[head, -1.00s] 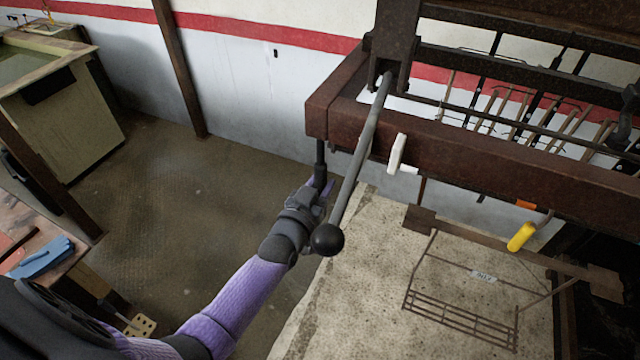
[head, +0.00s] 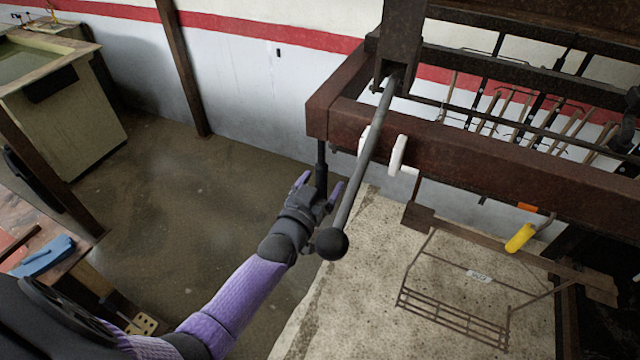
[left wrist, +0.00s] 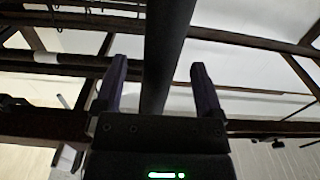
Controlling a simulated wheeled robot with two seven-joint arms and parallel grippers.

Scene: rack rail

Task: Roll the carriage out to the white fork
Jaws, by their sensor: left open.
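The carriage (head: 402,45) is a dark rusty block on the machine's rail at upper middle, with a long grey lever (head: 368,165) ending in a black ball knob (head: 331,244). The white fork (head: 398,155) has two pale prongs on the front beam; in the picture the lever passes between them. My left gripper (head: 319,187) is open below the beam's left corner. A black upright grip (head: 321,165) stands between its purple fingers. In the left wrist view a dark bar (left wrist: 167,60) runs up between the spread fingers; contact cannot be told. My right gripper is not seen.
The rusty front beam (head: 470,165) spans the right side. A wire rack (head: 455,320) and a yellow handle (head: 520,238) hang below it. A blue glove (head: 45,257) lies on a bench at left. The floor at left is open.

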